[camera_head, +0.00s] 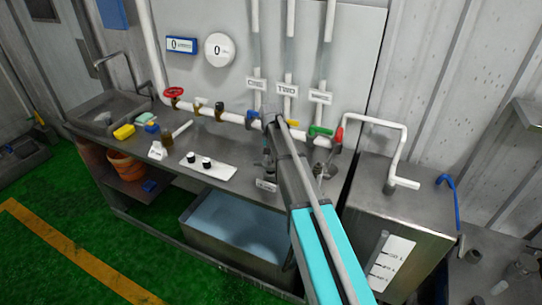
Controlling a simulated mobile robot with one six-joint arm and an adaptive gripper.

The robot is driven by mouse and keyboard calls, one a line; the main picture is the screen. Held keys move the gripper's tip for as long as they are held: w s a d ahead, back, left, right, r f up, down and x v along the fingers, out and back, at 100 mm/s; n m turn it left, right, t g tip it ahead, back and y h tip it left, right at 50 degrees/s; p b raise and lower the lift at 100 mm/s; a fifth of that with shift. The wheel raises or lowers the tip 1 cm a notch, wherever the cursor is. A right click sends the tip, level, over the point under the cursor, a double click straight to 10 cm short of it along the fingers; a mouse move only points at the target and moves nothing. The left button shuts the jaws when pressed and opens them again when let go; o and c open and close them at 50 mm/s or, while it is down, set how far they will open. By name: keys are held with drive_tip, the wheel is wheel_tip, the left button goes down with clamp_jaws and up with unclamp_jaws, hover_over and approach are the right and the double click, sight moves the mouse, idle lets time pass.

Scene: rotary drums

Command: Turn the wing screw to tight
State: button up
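I cannot make out a wing screw for certain; it is too small or hidden behind my arm. My arm with cyan panels reaches from the bottom of the view up to the pipe at the back of the steel bench (226,183). My gripper (269,152) is at the arm's far end, mostly hidden by the dark links. Its fingers cannot be made out. Small metal fittings (318,171) stand on the bench just right of the arm.
A white pipe (233,117) carries a red wheel valve (173,93) and blue (252,115), green (321,131) and red (338,136) handles. A white panel with two black knobs (207,163) lies left of my arm. A steel tank (390,215) stands right.

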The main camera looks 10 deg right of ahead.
clamp_jaws()
drive_tip(key=shift+m, duration=1.9)
drive_tip(key=o, duration=0.7)
unclamp_jaws()
drive_tip(key=shift+n, duration=0.4)
